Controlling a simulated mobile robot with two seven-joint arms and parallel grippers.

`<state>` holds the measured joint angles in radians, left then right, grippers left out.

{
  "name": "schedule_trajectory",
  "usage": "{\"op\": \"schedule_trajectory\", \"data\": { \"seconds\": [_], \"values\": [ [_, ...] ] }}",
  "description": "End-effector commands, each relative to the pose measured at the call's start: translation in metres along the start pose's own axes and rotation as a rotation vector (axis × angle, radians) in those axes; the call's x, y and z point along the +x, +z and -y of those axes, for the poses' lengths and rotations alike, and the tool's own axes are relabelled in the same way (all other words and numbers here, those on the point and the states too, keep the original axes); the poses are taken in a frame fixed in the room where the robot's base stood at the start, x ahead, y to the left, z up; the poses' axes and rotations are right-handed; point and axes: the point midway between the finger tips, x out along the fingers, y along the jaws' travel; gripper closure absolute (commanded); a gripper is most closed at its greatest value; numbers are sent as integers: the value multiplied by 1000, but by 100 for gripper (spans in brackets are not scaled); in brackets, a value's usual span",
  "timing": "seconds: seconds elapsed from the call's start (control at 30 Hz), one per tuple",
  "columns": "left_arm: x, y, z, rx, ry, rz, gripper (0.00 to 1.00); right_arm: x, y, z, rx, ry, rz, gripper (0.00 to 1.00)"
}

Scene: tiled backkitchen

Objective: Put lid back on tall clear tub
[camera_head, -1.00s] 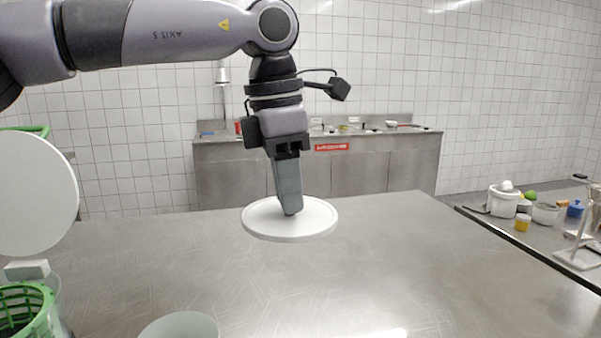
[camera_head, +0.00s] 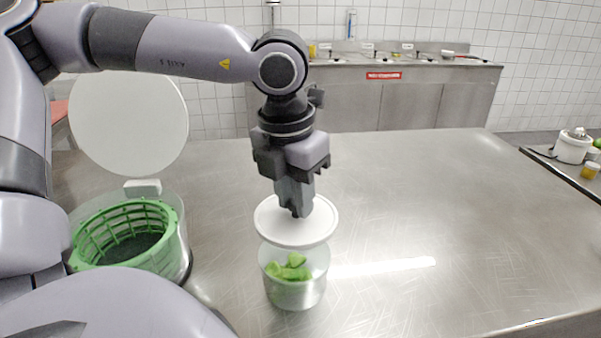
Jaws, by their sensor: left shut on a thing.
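The tall clear tub (camera_head: 294,291) stands on the steel table, with green pieces inside. The round white lid (camera_head: 272,224) is above the tub's mouth and hides its back rim; it looks roughly level. Whether it touches the rim I cannot tell for sure, but it appears slightly above. My left gripper (camera_head: 297,208) points down from above and is shut on the lid near its middle. My right gripper is not in view.
A clear round container with a green basket (camera_head: 87,246) stands at the left, its large white round lid (camera_head: 128,122) raised upright behind it. The table (camera_head: 430,215) is clear to the right. A side counter holds a white pot (camera_head: 572,148).

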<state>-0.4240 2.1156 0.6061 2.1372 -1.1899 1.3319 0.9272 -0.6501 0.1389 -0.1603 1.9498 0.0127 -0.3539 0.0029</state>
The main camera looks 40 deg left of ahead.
Motion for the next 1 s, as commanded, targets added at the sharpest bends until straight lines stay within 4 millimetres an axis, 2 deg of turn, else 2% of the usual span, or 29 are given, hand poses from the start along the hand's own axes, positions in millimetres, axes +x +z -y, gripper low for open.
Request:
{"op": "schedule_trajectory", "data": {
  "seconds": [0.37, 0.67, 0.8, 1.0],
  "values": [
    [13, -4, 0, -22, 2, -1, 100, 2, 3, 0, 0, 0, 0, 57],
    [40, -7, 0, -23, 1, -1, 100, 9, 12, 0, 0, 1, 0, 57],
    [55, -8, 0, -22, 3, 2, 100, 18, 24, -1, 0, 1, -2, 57],
    [65, -10, 0, -22, 2, 1, 100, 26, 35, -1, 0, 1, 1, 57]
  ]
}}
